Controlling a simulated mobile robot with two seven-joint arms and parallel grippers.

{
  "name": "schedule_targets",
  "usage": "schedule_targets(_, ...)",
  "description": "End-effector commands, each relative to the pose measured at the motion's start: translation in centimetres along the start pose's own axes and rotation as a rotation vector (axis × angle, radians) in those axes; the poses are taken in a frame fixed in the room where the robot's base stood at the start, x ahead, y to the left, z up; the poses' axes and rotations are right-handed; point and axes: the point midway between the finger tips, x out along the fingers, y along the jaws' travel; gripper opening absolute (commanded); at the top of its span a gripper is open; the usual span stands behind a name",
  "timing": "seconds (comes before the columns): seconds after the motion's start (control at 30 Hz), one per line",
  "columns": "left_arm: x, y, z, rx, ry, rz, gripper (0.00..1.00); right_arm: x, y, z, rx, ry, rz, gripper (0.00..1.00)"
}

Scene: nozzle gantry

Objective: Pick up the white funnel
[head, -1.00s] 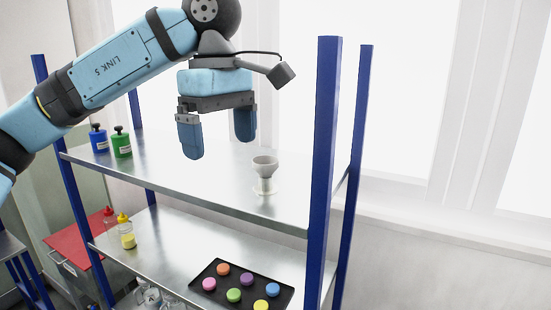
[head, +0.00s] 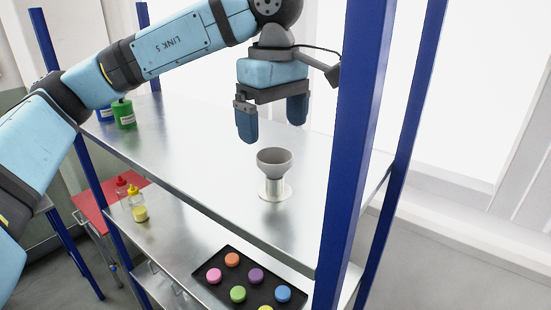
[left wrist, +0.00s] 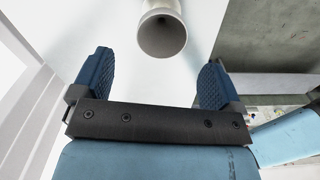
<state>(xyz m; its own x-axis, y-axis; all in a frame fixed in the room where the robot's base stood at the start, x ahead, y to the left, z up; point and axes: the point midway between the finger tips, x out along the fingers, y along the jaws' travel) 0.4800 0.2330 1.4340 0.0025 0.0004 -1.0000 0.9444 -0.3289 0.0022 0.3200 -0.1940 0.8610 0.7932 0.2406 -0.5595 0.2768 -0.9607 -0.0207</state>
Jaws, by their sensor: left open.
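The white funnel (head: 274,163) stands upright, its wide mouth up, on the upper metal shelf near the right post. Its lower part is a pale cylinder; I cannot tell whether this is a separate holder. In the left wrist view the funnel (left wrist: 162,34) shows at the top, beyond the fingertips and between their lines. My left gripper (head: 271,124) is open and empty, its blue fingers pointing down, above the shelf and apart from the funnel. The open fingers also show in the left wrist view (left wrist: 157,78). My right gripper is in neither view.
A blue shelf post (head: 350,150) rises just right of the funnel. A green bottle (head: 124,114) and a blue bottle (head: 105,113) stand at the shelf's left. A black tray (head: 245,283) with colored discs and a yellow-capped bottle (head: 138,203) are on the lower shelf.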

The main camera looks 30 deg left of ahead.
Motion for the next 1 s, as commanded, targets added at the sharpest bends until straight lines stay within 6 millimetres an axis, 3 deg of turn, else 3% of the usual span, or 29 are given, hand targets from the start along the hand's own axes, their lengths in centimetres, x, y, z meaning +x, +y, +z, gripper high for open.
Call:
schedule_targets(0.1,1.7,0.0,0.0,0.000,0.000,-0.002,0.92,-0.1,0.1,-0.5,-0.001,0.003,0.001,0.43)
schedule_targets(0.37,3.5,-0.2,0.1,0.000,0.001,-0.002,0.92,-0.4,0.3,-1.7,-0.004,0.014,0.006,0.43)
schedule_targets(0.6,7.0,-0.5,0.4,-0.002,0.000,-0.002,0.92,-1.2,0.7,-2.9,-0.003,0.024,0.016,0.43)
schedule_targets(0.9,7.9,-0.5,0.4,-0.001,-0.001,0.000,0.92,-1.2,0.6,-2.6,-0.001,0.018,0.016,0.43)
schedule_targets(0.93,7.8,-0.5,0.4,-0.001,-0.001,0.000,0.90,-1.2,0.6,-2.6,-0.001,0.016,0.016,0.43)
schedule_targets(1.0,7.8,-0.5,0.4,-0.001,-0.001,0.000,0.74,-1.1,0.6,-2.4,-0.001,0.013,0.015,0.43)
